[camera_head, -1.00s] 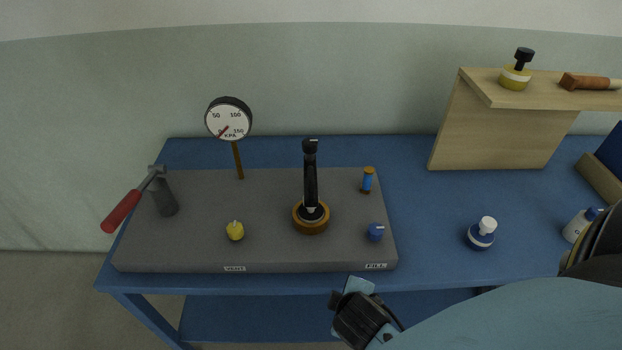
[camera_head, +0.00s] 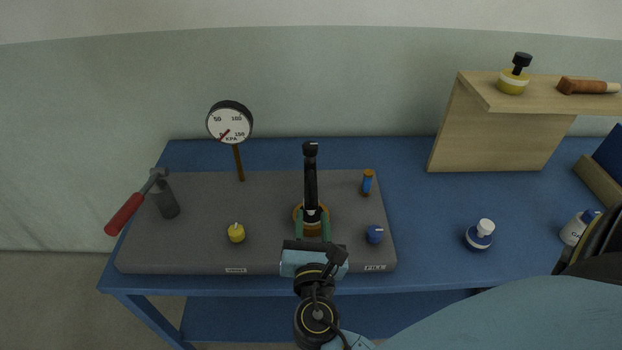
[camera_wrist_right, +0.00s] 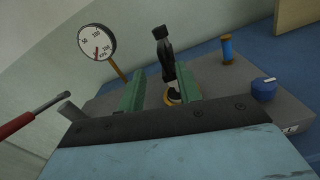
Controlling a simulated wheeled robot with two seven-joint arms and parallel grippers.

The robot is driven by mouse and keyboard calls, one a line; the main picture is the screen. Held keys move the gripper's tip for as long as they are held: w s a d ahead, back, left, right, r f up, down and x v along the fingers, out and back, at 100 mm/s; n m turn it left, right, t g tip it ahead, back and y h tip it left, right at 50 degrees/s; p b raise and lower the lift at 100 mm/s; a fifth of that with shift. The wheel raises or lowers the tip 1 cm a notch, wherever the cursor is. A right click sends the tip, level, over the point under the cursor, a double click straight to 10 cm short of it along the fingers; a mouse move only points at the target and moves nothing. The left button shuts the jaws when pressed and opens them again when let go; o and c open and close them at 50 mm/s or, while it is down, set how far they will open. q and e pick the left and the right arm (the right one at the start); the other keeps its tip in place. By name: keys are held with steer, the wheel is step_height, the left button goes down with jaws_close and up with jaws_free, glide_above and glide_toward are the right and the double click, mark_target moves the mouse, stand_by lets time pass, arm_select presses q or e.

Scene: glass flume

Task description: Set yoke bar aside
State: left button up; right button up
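A black upright bar (camera_head: 311,178), which I take to be the yoke bar, stands in a round brown collar (camera_head: 298,214) on the grey bench plate. It also shows in the right wrist view (camera_wrist_right: 164,52). My right gripper (camera_head: 312,222) is at the front of the bar's foot, with its green fingers apart. In the wrist view the fingers (camera_wrist_right: 161,80) lie left and right of the bar's lower part, with a gap visible. The collar is partly hidden by the gripper. My left gripper is not in view.
The grey plate (camera_head: 205,258) carries a pressure gauge (camera_head: 230,123), a red-handled lever (camera_head: 126,213), a yellow knob (camera_head: 236,233), a blue knob (camera_head: 375,234) and a blue cylinder (camera_head: 367,183). Blue tabletop between is clear.

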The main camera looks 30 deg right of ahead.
mark_target(311, 190)
steer(key=p+x, duration=0.1)
steer(key=x, duration=1.1)
steer(key=shift+s, duration=0.1)
jaws_close()
